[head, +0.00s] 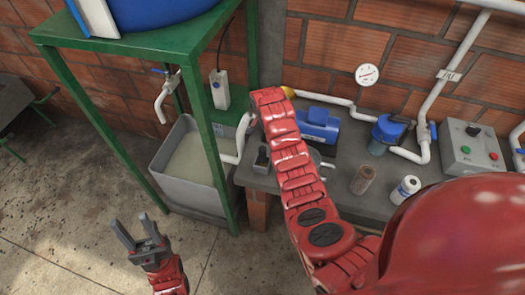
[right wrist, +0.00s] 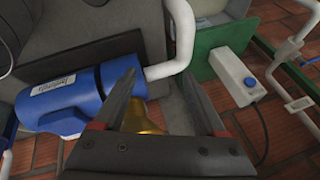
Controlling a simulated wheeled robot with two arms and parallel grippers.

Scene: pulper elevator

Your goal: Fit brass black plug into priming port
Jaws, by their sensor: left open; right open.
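The blue pump (head: 318,124) sits on the grey bench by the brick wall. In the right wrist view the pump (right wrist: 62,100) lies at left, with its brass part (right wrist: 150,117) below the white pipe. I cannot make out the priming port or the brass black plug. My right gripper (right wrist: 158,76) is open, its fingers either side of the white pipe and brass part in the picture; contact cannot be told. My right arm hides it in the head view. My left gripper (head: 138,236) is open and empty above the floor at lower left.
The grey bench (head: 340,200) carries a brown cylinder (head: 363,179), a white bottle (head: 405,189), a blue filter (head: 388,132) and a control box (head: 472,148). A green stand (head: 112,128) and a grey water tank (head: 190,185) stand at left. The floor at lower left is open.

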